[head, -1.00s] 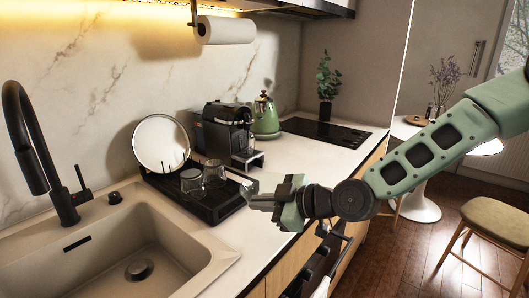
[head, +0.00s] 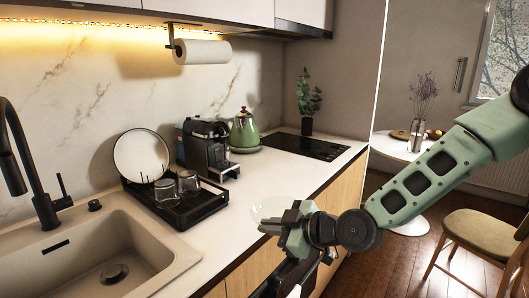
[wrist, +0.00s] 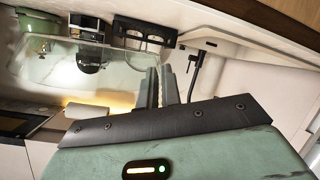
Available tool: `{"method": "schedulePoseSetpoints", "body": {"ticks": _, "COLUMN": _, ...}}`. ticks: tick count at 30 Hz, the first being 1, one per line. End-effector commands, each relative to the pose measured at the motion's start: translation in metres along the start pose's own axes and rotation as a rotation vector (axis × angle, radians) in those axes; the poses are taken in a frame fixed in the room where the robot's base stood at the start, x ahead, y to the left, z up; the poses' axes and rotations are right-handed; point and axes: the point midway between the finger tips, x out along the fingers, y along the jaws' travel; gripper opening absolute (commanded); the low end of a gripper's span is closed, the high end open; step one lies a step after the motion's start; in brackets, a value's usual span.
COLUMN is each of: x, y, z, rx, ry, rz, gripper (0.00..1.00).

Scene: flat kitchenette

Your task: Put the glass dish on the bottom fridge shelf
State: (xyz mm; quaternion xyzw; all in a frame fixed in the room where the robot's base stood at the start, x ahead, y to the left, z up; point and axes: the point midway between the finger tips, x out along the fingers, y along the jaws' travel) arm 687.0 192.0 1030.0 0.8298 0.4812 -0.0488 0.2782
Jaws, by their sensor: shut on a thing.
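My gripper (head: 292,216) is shut on the clear glass dish (head: 267,207), holding it by its edge beside the front edge of the countertop. The dish is see-through and only its pale outline shows; my fingers hide its near side. In the wrist view my two fingers (wrist: 163,86) stand close together, and a clear glass surface (wrist: 112,68) spreads to their left. The fridge and its bottom shelf do not show in these views.
The counter (head: 232,215) holds a black dish rack (head: 180,212) with a plate and two glasses, a coffee machine (head: 207,147), a green kettle (head: 244,129) and a hob (head: 304,146). A sink (head: 100,255) is at left. A chair (head: 478,232) and round table (head: 400,150) stand at right.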

Motion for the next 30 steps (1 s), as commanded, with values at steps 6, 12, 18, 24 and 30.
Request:
{"method": "schedulePoseSetpoints", "body": {"ticks": 6, "x": -0.006, "y": 0.013, "z": 0.043, "rx": 0.042, "ry": -0.054, "rz": 0.106, "gripper": 0.00}}
{"method": "schedulePoseSetpoints", "body": {"ticks": 12, "x": -0.020, "y": 0.026, "z": 0.100, "rx": 0.102, "ry": -0.125, "rz": 0.246, "gripper": 0.00}}
{"method": "schedulePoseSetpoints", "body": {"ticks": 18, "x": -0.061, "y": 0.041, "z": 0.191, "rx": 0.196, "ry": -0.240, "rz": 0.469, "gripper": 0.00}}
{"method": "schedulePoseSetpoints", "body": {"ticks": 24, "x": -0.122, "y": 0.047, "z": 0.268, "rx": 0.280, "ry": -0.340, "rz": 0.678, "gripper": 0.00}}
{"method": "schedulePoseSetpoints", "body": {"ticks": 30, "x": -0.164, "y": 0.049, "z": 0.305, "rx": 0.324, "ry": -0.390, "rz": 0.789, "gripper": 0.00}}
